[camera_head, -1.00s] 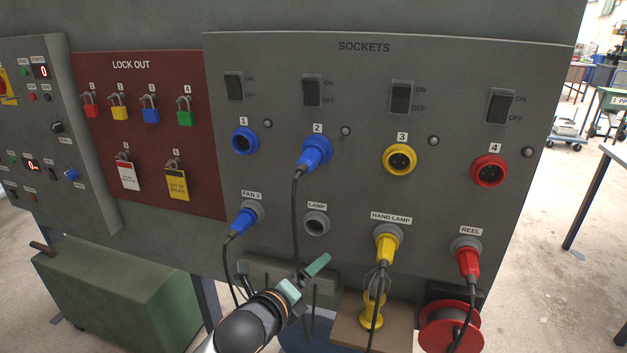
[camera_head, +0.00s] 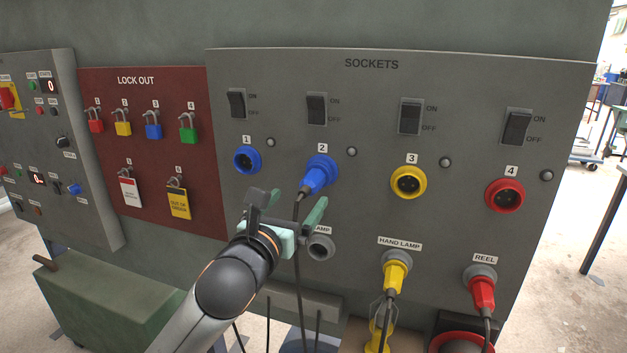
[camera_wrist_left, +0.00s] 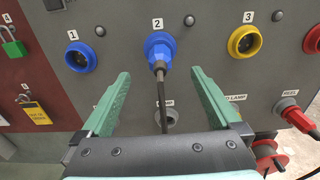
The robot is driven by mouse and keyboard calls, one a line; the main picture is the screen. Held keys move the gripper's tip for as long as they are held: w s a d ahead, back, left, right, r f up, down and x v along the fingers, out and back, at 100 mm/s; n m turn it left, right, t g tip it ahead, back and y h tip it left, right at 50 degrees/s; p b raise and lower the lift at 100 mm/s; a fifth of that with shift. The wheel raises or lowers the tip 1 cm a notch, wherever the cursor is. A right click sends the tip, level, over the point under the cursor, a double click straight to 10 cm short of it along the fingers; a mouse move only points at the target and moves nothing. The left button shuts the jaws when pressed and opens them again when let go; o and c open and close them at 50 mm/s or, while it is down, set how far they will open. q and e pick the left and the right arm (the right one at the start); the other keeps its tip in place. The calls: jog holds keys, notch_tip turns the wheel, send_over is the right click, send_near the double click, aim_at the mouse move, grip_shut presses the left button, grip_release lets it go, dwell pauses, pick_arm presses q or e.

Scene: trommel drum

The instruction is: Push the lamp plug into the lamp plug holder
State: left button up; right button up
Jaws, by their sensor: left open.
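The lamp plug (camera_head: 318,176) is blue and sits in socket 2, with a black cable hanging down from it. It also shows in the left wrist view (camera_wrist_left: 159,50), ahead of and between my fingers. The lamp plug holder (camera_head: 321,248) is an empty grey ring below, its label partly covered by my gripper; it also shows in the left wrist view (camera_wrist_left: 172,119). My left gripper (camera_head: 289,208) is open and empty, just below the blue plug. Its green fingers straddle the cable in the picture; whether they touch it I cannot tell. My right gripper is not in view.
The yellow hand lamp plug (camera_head: 396,275) and the red reel plug (camera_head: 482,290) sit in holders to the right. Socket 1 (camera_head: 247,160), socket 3 (camera_head: 409,182) and socket 4 (camera_head: 505,195) are empty. My arm hides the FAN 2 holder. Padlocks hang on the red board (camera_head: 150,90).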

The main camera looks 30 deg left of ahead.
aim_at(307, 187)
pick_arm(q)
jog(key=shift+w+a+f, duration=0.1)
jog(key=shift+w+a, duration=0.05)
jog(key=shift+w, duration=0.45)
jog(key=b+x, duration=0.1)
jog(key=x, duration=0.2)
jog(key=shift+w, duration=0.25)
jog(key=x, duration=0.1)
jog(key=p+x, duration=0.1)
jog(key=x, duration=0.1)
jog(key=shift+r, duration=0.2)
jog(key=shift+w+a+f+p, duration=0.15)
jog(key=shift+w+p, duration=0.15)
jog(key=shift+w, duration=0.35)
jog(key=shift+p, duration=0.5)
jog(key=shift+p, duration=0.45)
